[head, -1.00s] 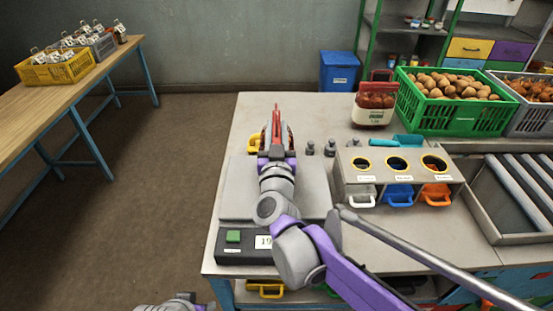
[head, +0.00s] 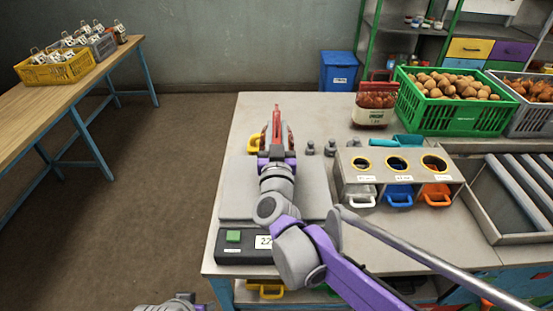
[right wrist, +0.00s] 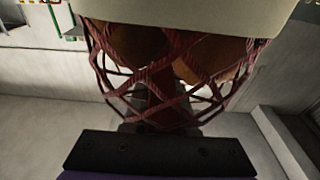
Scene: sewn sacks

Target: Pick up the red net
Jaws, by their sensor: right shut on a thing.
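My right gripper (head: 276,138) is over the grey scale plate (head: 235,190) in the head view, shut on the red net (head: 276,117). The net shows as a narrow red piece rising between the fingers, mostly hidden by my gripper and wrist. In the right wrist view the net (right wrist: 150,75) fills the upper middle, with red mesh around brown contents and a beige band (right wrist: 185,14) across its top. Whether its bottom touches the plate is hidden. A grey part of mine shows at the bottom left edge; my left gripper's fingers are not visible.
A second filled red net (head: 375,105) with a white label stands at the back. A green crate (head: 440,116) of brown produce is right of it. The front button is green (head: 233,236).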

